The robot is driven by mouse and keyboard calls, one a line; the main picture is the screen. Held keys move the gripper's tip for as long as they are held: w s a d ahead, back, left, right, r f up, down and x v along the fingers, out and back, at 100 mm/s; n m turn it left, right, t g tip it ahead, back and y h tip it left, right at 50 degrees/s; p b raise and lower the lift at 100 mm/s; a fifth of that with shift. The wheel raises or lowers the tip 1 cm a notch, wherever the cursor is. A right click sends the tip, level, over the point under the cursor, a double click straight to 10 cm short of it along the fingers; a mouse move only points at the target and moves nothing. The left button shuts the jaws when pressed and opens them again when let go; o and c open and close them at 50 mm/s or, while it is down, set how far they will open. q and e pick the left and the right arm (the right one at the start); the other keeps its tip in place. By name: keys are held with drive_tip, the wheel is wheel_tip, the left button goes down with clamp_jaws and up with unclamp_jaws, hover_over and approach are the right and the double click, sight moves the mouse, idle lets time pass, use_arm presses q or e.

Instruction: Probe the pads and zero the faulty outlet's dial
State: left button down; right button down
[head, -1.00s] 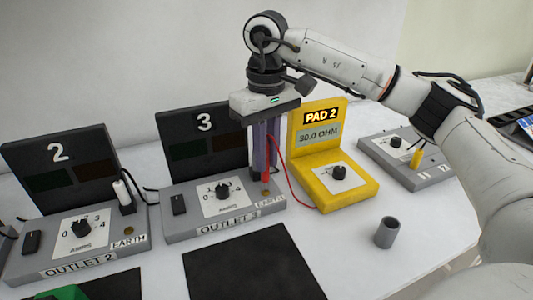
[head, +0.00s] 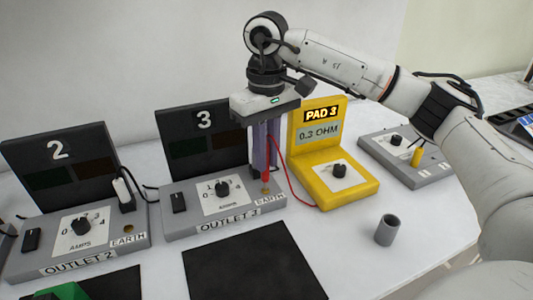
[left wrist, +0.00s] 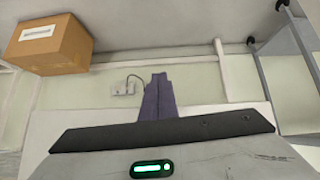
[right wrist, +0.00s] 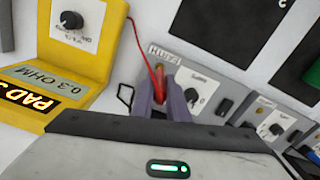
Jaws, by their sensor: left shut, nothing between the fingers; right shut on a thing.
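My right gripper (head: 266,165) is shut on a red probe (head: 267,174), held upright with its tip down at the brass earth pad of outlet 3 (head: 225,223). Whether the tip touches is too small to tell. A red lead runs from the probe to the yellow meter (head: 345,190), whose display reads PAD 3, 0.3 OHM. The probe also shows in the right wrist view (right wrist: 159,82). Outlet 3 has a dial (head: 222,188). Outlet 2 (head: 80,262) has a dial (head: 81,227) and a bare earth pad (head: 127,228). My left gripper (left wrist: 159,97) is shut and empty, facing a wall.
A grey cup (head: 387,230) stands on the table, front right. Black mats (head: 253,265) lie before the outlets. A cardboard box (left wrist: 48,45) shows in the left wrist view.

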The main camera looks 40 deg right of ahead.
idle(0.6)
wheel_tip(320, 180, up, 7)
drive_tip(key=p, duration=0.5)
drive_tip(key=shift+p, duration=0.4)
drive_tip(key=shift+f, duration=0.1)
idle(1.7)
